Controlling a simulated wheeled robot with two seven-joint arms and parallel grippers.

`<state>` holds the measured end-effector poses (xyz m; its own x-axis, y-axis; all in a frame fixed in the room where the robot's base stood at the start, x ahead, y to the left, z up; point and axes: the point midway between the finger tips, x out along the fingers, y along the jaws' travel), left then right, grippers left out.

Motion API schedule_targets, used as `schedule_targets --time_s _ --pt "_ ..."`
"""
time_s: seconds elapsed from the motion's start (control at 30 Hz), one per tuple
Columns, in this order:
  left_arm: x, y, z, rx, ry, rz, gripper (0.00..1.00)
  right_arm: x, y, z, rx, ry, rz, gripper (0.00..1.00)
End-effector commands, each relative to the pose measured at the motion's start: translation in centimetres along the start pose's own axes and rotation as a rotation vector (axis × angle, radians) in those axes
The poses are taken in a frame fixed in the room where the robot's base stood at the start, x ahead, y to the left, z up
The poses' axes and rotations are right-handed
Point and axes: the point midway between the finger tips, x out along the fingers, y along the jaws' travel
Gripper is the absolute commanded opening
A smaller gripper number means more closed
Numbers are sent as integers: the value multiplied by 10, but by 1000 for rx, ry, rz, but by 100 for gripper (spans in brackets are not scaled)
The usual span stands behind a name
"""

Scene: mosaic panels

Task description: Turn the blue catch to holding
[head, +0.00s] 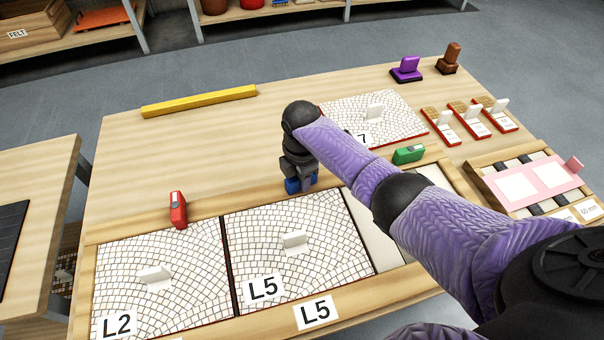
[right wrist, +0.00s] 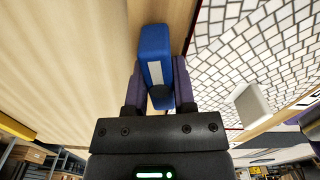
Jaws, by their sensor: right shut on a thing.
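The blue catch (head: 292,186) sits on the frame's back edge behind the right-hand L5 mosaic panel (head: 262,250). My right gripper (head: 300,178) reaches down over it and hides most of it in the head view. In the right wrist view the blue catch (right wrist: 154,58), with a pale strip on its face, stands between the two fingers of my right gripper (right wrist: 158,92), which is shut on it. The catch's exact turn relative to the panel edge is hard to tell. My left gripper is not in view.
A red catch (head: 178,210) stands behind the L2 panel (head: 165,270), and a green catch (head: 408,154) is further right. Another mosaic panel (head: 345,112) lies behind my arm. A yellow bar (head: 200,101) lies at the back left. Purple (head: 407,68) and brown (head: 450,57) blocks stand at the far right.

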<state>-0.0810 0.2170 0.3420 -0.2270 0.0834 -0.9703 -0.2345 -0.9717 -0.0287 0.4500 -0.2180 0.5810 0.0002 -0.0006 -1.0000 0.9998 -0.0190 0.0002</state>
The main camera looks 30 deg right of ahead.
Motion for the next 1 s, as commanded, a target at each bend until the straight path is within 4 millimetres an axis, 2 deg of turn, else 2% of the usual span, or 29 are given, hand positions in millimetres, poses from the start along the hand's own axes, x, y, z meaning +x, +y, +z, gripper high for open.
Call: schedule_targets --time_s 0.43,1.0 --pt "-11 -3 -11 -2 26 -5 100 0 0 0 -423 -1 0 0" --pt "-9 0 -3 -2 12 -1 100 1 0 0 -959 1 -1 0"
